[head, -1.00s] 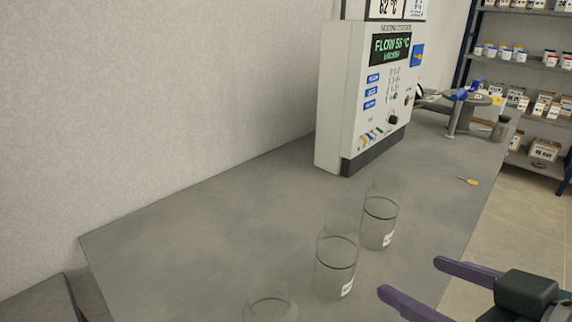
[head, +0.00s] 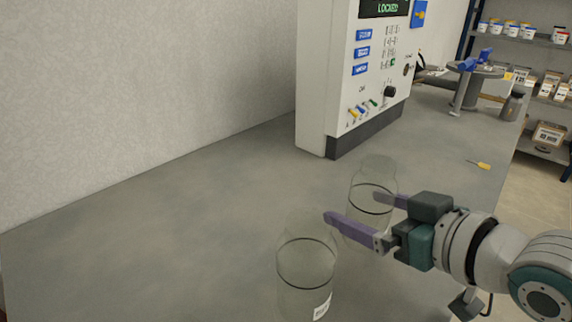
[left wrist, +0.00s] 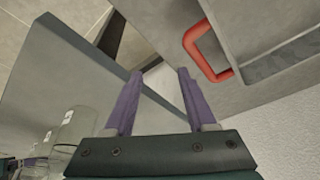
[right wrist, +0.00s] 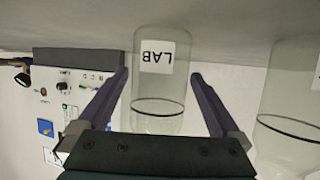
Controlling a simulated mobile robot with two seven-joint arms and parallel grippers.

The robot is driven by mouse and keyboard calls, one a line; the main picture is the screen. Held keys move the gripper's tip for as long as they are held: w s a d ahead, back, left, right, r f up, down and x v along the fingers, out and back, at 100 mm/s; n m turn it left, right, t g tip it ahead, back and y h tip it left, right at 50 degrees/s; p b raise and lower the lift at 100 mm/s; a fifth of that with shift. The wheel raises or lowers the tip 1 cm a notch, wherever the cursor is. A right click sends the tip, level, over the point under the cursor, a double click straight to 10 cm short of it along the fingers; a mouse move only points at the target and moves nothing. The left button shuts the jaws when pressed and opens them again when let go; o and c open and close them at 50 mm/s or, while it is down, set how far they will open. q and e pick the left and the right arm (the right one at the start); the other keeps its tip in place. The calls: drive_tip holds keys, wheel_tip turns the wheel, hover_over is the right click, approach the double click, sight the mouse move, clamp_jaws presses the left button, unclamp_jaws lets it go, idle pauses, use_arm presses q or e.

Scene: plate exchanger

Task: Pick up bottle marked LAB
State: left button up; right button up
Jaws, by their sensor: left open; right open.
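The LAB bottle (right wrist: 160,95) is clear glass with a dark ring and a white label; it appears upside down in the right wrist view. In the head view it is the farther clear bottle (head: 372,176), standing upright on the bench. My right gripper (head: 353,206) is open, with one purple finger on each side of this bottle; it also shows in the right wrist view (right wrist: 160,74). Whether the fingers touch the glass cannot be told. My left gripper (left wrist: 160,72) is open and empty, and is outside the head view.
A second clear bottle (head: 305,265) stands close by, nearer and to the left; its label is unreadable. A white control box (head: 345,100) stands behind. A yellow-handled tool (head: 482,165) lies right. The bench (head: 150,230) is clear on the left.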

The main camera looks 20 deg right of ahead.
drive_tip(key=x, duration=0.2)
drive_tip(key=shift+w, duration=0.3)
drive_tip(key=c, duration=1.3)
